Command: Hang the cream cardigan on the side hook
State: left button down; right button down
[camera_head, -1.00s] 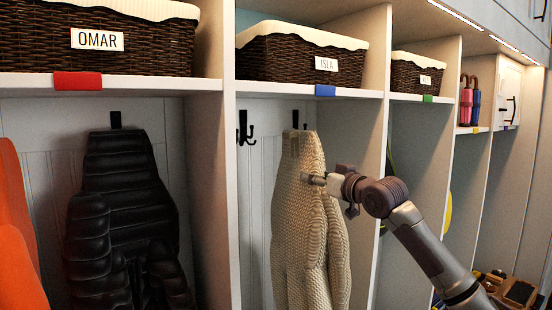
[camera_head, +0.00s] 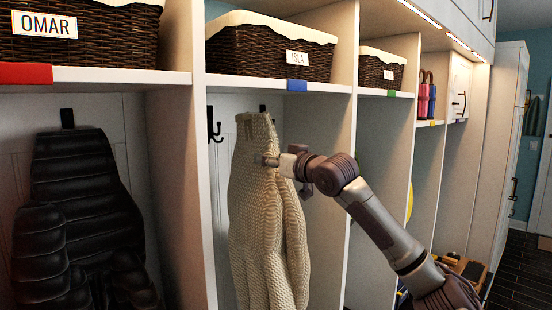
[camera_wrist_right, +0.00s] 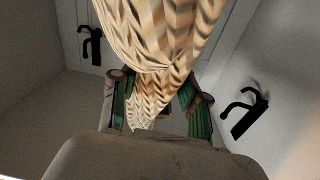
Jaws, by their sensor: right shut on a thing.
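The cream knit cardigan (camera_head: 262,215) hangs from my right gripper (camera_head: 272,160) in the cubby under the ISLA basket. The gripper is shut on it near its top. In the right wrist view, the cardigan (camera_wrist_right: 165,40) passes between the two fingers of the gripper (camera_wrist_right: 155,95). A black side hook (camera_head: 214,125) is on the cubby's left side, left of the cardigan and apart from it. A back hook (camera_head: 262,108) shows just above the cardigan's top; I cannot tell whether they touch. The right wrist view shows two black hooks, one left (camera_wrist_right: 92,46) and one right (camera_wrist_right: 243,114). My left gripper is out of view.
Cubby dividers (camera_head: 180,200) stand left and right of the cardigan. A black puffer jacket (camera_head: 75,205) hangs in the left cubby. The shelf (camera_head: 250,82) above carries the ISLA basket (camera_head: 260,50). Open floor (camera_head: 518,270) shows at the far right.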

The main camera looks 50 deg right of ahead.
jog(key=shift+a+r, duration=0.2)
jog(key=shift+a, duration=1.2)
jog(key=w+a+p, duration=0.1)
jog(key=a+p, duration=0.1)
jog(key=a, duration=0.7)
jog(key=shift+a, duration=0.25)
jog(key=shift+s+d+r, duration=0.1)
jog(key=shift+d+r, duration=0.05)
jog(key=shift+s+d+r, duration=0.1)
jog(key=shift+s, duration=0.05)
jog(key=shift+d, duration=0.2)
dwell(0.6)
jog(key=shift+f, duration=0.2)
